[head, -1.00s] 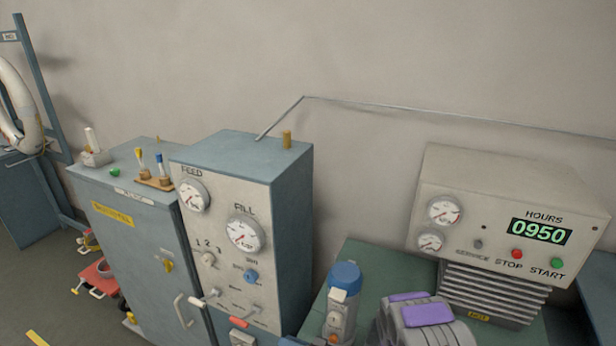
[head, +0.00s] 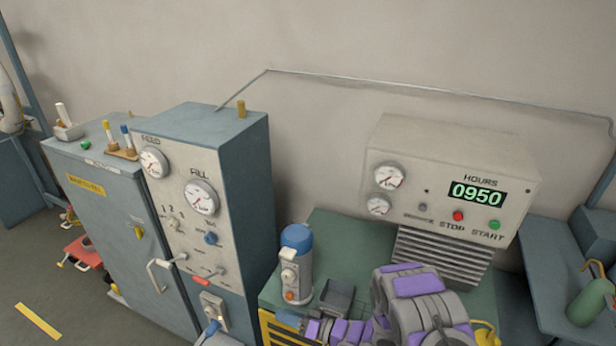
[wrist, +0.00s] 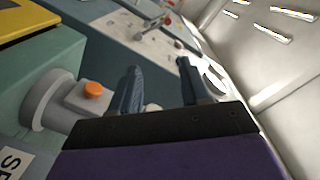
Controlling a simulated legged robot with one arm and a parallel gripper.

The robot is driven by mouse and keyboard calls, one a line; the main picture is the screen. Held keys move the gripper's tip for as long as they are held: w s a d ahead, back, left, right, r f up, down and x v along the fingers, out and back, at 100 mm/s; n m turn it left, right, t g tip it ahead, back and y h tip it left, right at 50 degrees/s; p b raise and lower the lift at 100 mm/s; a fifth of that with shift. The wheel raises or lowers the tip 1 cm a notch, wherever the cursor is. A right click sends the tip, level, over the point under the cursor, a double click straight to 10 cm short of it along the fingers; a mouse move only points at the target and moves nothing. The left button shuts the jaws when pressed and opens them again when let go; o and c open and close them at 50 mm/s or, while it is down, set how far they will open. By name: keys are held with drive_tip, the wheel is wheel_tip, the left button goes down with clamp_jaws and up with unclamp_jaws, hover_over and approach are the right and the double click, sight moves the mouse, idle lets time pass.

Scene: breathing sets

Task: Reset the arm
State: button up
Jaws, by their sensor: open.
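My gripper (wrist: 158,68) shows in the wrist view as two dark fingers standing apart, with nothing between them. A grey device with an orange button (wrist: 93,89) is just left of the fingers, apart from them. In the head view my grey and purple arm (head: 412,284) is folded at the bottom, over the green bench; I cannot make out the fingertips there. A blue-capped device (head: 296,262) with an orange button stands on the bench left of the arm.
The tall blue cabinet with the FEED and FILL gauges (head: 222,200) stands left of the bench. The grey unit reading HOURS 0950 (head: 440,170) is behind the arm. A green bottle (head: 590,300) lies at the right. Floor is open at the lower left (head: 70,300).

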drive_tip(key=w+d+r+t+h+b, duration=0.1)
drive_tip(key=w+d+r+t+h, duration=0.15)
drive_tip(key=w+d+h, duration=0.9)
drive_tip(key=s+d+r+m+g+h+b, duration=0.1)
drive_tip(key=s+d+r+h, duration=0.2)
drive_tip(key=d+r, duration=0.45)
drive_tip(key=s+d+r+m+h+b, duration=0.1)
drive_tip(key=s+d+r+h, duration=0.2)
drive_tip(key=d, duration=0.7)
drive_tip(key=s+d+r+m+g+h, duration=0.15)
drive_tip(key=s+r, duration=0.25)
drive_tip(key=s, duration=0.5)
drive_tip(key=s+r+m+g, duration=0.1)
drive_tip(key=s+r+g, duration=0.25)
drive_tip(key=s, duration=0.55)
drive_tip(key=s+a+r+g+y+b, duration=0.1)
drive_tip(key=s+a, duration=0.3)
drive_tip(key=s, duration=0.8)
drive_tip(key=s+a+r+g+y+b, duration=0.1)
drive_tip(key=s+a+r+g+y, duration=0.1)
drive_tip(key=s, duration=1)
drive_tip(key=a+r+g, duration=0.1)
drive_tip(key=a+g, duration=0.1)
drive_tip(key=a, duration=0.1)
drive_tip(key=shift+s+a+n, duration=0.15)
drive_tip(key=shift+a+n, duration=0.1)
drive_tip(key=shift+n, duration=0.1)
